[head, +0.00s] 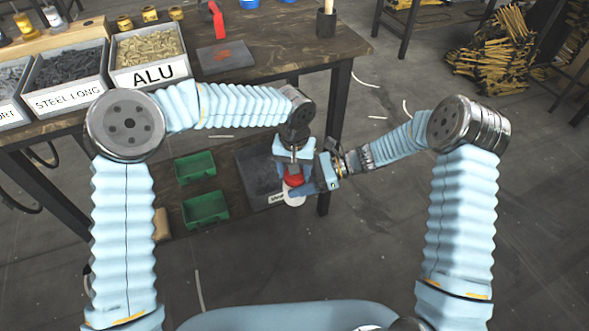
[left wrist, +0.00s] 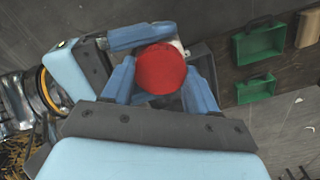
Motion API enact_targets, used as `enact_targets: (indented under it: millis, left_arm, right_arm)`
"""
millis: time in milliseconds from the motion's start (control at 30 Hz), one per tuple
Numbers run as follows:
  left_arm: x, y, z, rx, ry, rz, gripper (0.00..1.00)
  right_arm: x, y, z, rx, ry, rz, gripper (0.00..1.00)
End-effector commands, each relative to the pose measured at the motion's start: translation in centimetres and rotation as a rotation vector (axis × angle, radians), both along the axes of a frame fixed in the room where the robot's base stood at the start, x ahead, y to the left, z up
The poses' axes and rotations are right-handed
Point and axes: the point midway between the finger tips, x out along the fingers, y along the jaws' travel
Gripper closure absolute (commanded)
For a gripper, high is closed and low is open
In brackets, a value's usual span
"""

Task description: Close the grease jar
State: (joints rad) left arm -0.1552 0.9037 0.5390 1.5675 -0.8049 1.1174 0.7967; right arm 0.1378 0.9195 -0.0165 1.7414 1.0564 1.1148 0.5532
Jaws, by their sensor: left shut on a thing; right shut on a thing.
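A red lid (head: 293,176) is held between the fingers of my left gripper (head: 293,165), which points down from above. In the left wrist view the round red lid (left wrist: 160,68) fills the space between the two blue fingers. A white jar (head: 294,198) is directly below the lid, held in mid-air by my right gripper (head: 308,190), which reaches in from the right. In the left wrist view only a sliver of the white jar shows beyond the lid. The lid appears to be at the jar's mouth; whether it is seated cannot be told.
The wooden workbench (head: 270,45) stands behind, with labelled rivet bins (head: 147,82) at its left and a red-handled tool (head: 217,20). Below, green trays (head: 205,208) and a dark grey bin (head: 250,170) are on the lower shelf. Open floor lies to the right.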

Motion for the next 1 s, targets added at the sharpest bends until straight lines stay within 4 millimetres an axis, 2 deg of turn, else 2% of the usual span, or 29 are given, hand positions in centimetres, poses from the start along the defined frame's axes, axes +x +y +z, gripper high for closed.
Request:
enact_targets:
  millis: [67, 100, 267, 567, 667, 900, 1000]
  left_arm:
    - [0.0, 0.0, 0.0, 0.000, -0.001, 0.001, 0.78]
    - [0.0, 0.0, 0.0, 0.000, -0.001, 0.001, 0.40]
    - [0.0, 0.0, 0.0, 0.000, -0.001, 0.002, 0.16]
    - [0.0, 0.0, 0.2, 0.000, -0.001, 0.003, 0.16]
    - [0.1, 0.0, 0.9, -0.001, -0.003, 0.003, 0.16]
    - [0.0, 0.0, 4.0, 0.000, -0.003, 0.003, 0.16]
    - [0.0, 0.1, 4.5, -0.001, -0.002, 0.003, 0.16]
  right_arm:
    - [0.0, 0.0, 0.0, 0.001, 0.000, 0.001, 1.00]
    - [0.0, 0.0, 0.0, 0.001, 0.000, 0.001, 1.00]
    - [0.0, 0.0, 0.0, 0.001, 0.000, 0.001, 1.00]
    - [0.0, 0.0, 0.0, 0.001, 0.000, 0.000, 1.00]
    - [0.0, 0.0, 0.0, 0.001, 0.000, 0.000, 1.00]
    - [0.0, 0.0, 0.0, 0.001, 0.000, 0.000, 1.00]
    - [0.0, 0.0, 0.0, 0.001, 0.000, 0.000, 1.00]
